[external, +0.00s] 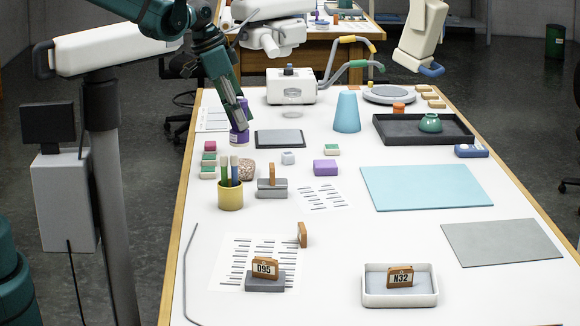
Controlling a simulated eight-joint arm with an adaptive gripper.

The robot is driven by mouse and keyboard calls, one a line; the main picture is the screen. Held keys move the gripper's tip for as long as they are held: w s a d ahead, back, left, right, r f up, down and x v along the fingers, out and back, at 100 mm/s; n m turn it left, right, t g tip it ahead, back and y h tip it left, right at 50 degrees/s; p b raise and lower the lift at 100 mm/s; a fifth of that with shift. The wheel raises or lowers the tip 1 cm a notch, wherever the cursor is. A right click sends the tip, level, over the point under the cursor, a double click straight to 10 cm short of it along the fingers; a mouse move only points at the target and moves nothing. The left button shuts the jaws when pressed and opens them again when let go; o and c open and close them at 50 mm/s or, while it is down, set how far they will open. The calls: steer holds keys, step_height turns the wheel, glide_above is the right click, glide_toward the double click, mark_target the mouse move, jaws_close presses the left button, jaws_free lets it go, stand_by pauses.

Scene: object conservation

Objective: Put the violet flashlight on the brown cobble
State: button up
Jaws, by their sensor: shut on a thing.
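The violet flashlight (239,138) is a short upright purple cylinder with a pale band, at the left side of the white table. My gripper (238,117) points down and is shut on its upper part; the fingers hide some of it. I cannot tell whether its base touches the table. The brown cobble (246,169) is a speckled, rounded stone nearer the camera, just below the flashlight in the picture. It is partly hidden behind the yellow cup of pens.
The yellow cup (230,196) with pens stands in front of the cobble. Small coloured blocks (209,160) lie left of it, a grey stand (272,187) right. A dark flat pad (279,138) lies right of the flashlight. The front middle has free room.

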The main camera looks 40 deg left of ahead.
steer(key=w+a+n+y, duration=0.1)
steer(key=w+a+n, duration=0.3)
steer(key=w+a, duration=0.5)
steer(key=n+t+y, duration=0.1)
steer(key=n+y, duration=0.1)
steer(key=n, duration=0.2)
glide_above(244, 162)
step_height(244, 162, down, 4)
steer(key=f, duration=0.1)
steer(key=shift+f, duration=0.3)
step_height(244, 162, down, 6)
steer(key=shift+f, duration=0.25)
steer(key=shift+f+p, duration=0.3)
steer(key=shift+f, duration=1.45)
steer(key=shift+f, duration=0.15)
